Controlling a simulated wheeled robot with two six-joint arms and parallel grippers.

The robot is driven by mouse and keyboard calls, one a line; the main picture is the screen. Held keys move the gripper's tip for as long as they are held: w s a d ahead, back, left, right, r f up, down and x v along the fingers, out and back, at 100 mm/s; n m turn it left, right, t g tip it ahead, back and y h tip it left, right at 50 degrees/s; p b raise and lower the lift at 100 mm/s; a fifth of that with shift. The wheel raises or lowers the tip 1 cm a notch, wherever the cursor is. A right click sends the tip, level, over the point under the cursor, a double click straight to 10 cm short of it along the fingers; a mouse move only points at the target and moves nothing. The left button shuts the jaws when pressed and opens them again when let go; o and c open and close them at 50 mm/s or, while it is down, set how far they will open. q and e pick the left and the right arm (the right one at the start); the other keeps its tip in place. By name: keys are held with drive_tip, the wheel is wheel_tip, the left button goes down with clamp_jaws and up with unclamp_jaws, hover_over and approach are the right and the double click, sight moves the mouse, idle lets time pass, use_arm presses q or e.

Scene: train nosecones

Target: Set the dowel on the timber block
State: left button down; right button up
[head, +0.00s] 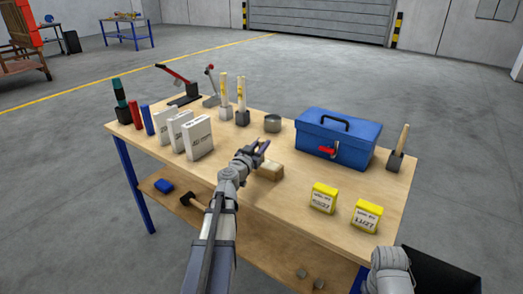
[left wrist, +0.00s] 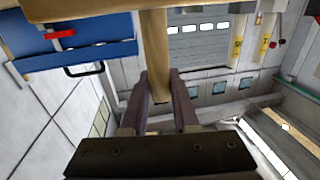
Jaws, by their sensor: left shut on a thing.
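My left gripper (head: 262,147) is above the timber block (head: 270,171) near the middle of the table. In the left wrist view, which is upside down, the gripper (left wrist: 160,92) is shut on the tan dowel (left wrist: 154,50), between its two dark purple fingers. The dowel's far end reaches the timber block (left wrist: 85,5) at the top edge; I cannot tell whether they touch. In the head view the dowel is mostly hidden by the gripper. My right gripper is out of view; only part of that arm shows at lower right.
A blue toolbox (head: 338,138) stands behind and right of the block. Two yellow boxes (head: 323,198) (head: 366,215) are at the front right. White boxes (head: 198,138) stand left, a tin (head: 272,123) behind, a stick in a dark holder (head: 397,160) at far right.

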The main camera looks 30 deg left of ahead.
use_arm(q)
drive_tip(key=shift+r, duration=0.1)
drive_tip(key=shift+f, duration=0.3)
drive_tip(key=c, duration=0.7)
unclamp_jaws()
drive_tip(key=shift+r, duration=0.1)
drive_tip(key=shift+r, duration=0.1)
